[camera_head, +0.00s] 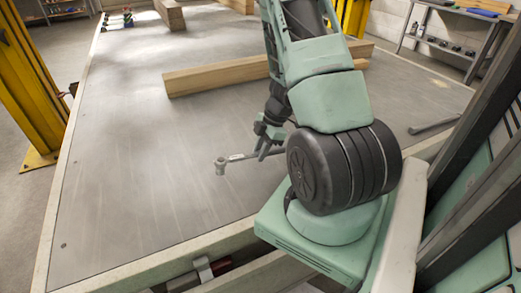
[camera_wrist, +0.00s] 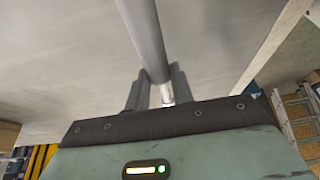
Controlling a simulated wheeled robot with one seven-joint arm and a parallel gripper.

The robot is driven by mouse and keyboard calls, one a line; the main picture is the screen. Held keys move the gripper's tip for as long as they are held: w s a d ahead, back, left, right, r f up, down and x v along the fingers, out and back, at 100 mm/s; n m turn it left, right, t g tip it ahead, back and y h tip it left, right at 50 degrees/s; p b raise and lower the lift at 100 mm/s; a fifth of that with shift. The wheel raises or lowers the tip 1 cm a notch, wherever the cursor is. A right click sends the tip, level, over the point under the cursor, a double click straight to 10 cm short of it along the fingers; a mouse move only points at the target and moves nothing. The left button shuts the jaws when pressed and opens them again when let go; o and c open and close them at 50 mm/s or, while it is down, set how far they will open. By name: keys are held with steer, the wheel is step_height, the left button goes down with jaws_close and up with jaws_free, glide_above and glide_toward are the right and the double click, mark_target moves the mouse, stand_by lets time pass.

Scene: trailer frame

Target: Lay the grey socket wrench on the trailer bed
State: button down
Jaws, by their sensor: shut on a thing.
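The grey socket wrench (camera_head: 240,157) is in my gripper (camera_head: 264,151), with its round socket head (camera_head: 220,167) sticking out to the left. In the wrist view, the wrench's grey shaft (camera_wrist: 143,35) runs up from between the two dark fingers of my gripper (camera_wrist: 157,88), which are shut on it. The wrench is over the near middle of the grey trailer bed (camera_head: 140,170). I cannot tell whether the socket head touches the bed or hangs just above it. The far end of the wrench is hidden behind my gripper and arm.
A timber beam (camera_head: 218,76) lies across the bed beyond my gripper. A grey wrench-like tool (camera_head: 433,127) lies near the bed's right edge. Yellow posts (camera_head: 30,85) flank the bed. The bed's left half is clear.

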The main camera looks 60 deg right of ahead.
steer(key=shift+f+b, duration=0.45)
steer(key=shift+f, duration=0.75)
steer(key=shift+c, duration=2)
jaws_free()
steer(key=shift+o, duration=0.4)
steer(key=o, duration=0.3)
steer(key=shift+r, duration=0.1)
steer(key=p+v, duration=0.5)
steer(key=v, duration=1.2)
steer(key=shift+r, duration=0.15)
